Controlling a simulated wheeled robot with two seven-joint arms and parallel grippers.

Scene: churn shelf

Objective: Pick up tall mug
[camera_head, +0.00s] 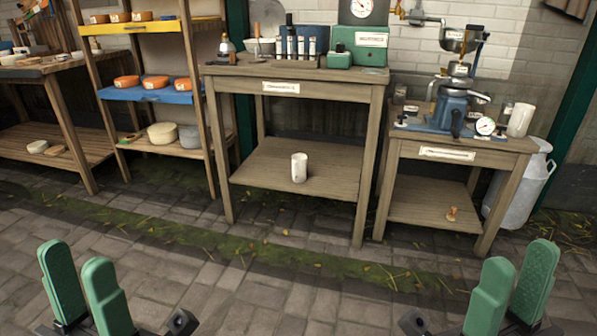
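A white, upright cylindrical mug (299,168) stands on the lower shelf of the middle wooden table (290,190). A second white mug (520,121), which looks tall, stands at the right end of the right table's top, beside a gauge. I cannot tell for certain which is the tall mug. My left gripper (76,262) is at the bottom left with its green fingers apart, empty. My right gripper (519,264) is at the bottom right, also open and empty. Both are well short of the tables and touch nothing.
A blue machine (455,108) with a gauge (486,126) crowds the right table. Bottles and green boxes (340,60) fill the middle table's top. A cheese shelf (150,93) stands left, a metal milk can (525,185) right. The paved floor (290,300) ahead is clear.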

